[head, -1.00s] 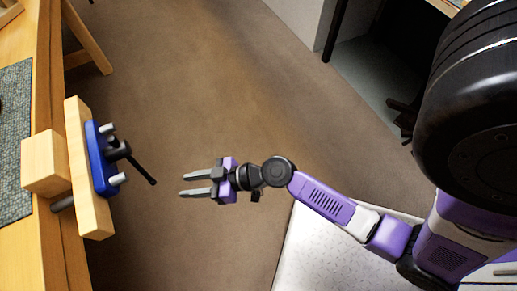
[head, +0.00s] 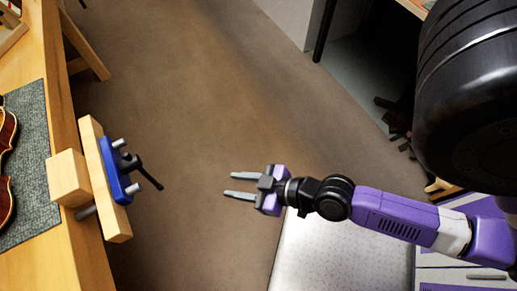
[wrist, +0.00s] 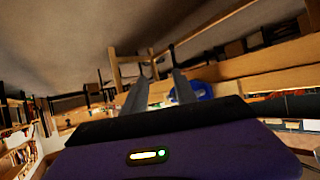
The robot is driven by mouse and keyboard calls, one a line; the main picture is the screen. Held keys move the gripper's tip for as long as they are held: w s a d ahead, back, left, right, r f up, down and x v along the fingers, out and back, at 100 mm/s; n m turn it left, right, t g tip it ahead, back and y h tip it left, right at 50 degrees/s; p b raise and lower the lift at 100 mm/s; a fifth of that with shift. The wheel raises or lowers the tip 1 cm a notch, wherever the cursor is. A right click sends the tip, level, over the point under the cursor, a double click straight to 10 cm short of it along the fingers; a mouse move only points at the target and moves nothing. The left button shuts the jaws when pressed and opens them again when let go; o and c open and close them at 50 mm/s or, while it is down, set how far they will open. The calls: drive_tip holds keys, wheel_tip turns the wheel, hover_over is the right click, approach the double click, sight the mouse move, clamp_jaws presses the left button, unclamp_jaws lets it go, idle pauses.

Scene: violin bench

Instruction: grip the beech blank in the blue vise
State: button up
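The blue vise (head: 118,172) is on the front edge of the wooden bench, with a light wooden jaw board (head: 103,185) and a black handle. A light wooden block (head: 68,178), which looks like the beech blank, lies between the bench edge and the jaw board. I cannot tell whether it touches the jaw. My gripper (head: 229,184) is open and empty, over the floor to the right of the vise, fingers pointing left toward it. In the wrist view, part of the blue vise (wrist: 195,92) shows beyond the open fingers.
The bench (head: 60,255) runs along the left, with a grey mat (head: 36,215) and violin (head: 5,160) on it. Open brown floor (head: 200,100) separates the vise from my gripper. A bench leg (head: 85,45) stands at upper left.

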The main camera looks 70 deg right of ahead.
drive_tip(key=s+r+p, duration=0.2)
drive_tip(key=r, duration=0.5)
drive_tip(key=s+r+t+p, duration=0.1)
drive_tip(key=s+r+p, duration=0.2)
drive_tip(key=r, duration=0.4)
drive_tip(key=shift+s+a+h, duration=0.25)
drive_tip(key=shift+a+h, duration=0.05)
drive_tip(key=shift+a, duration=0.05)
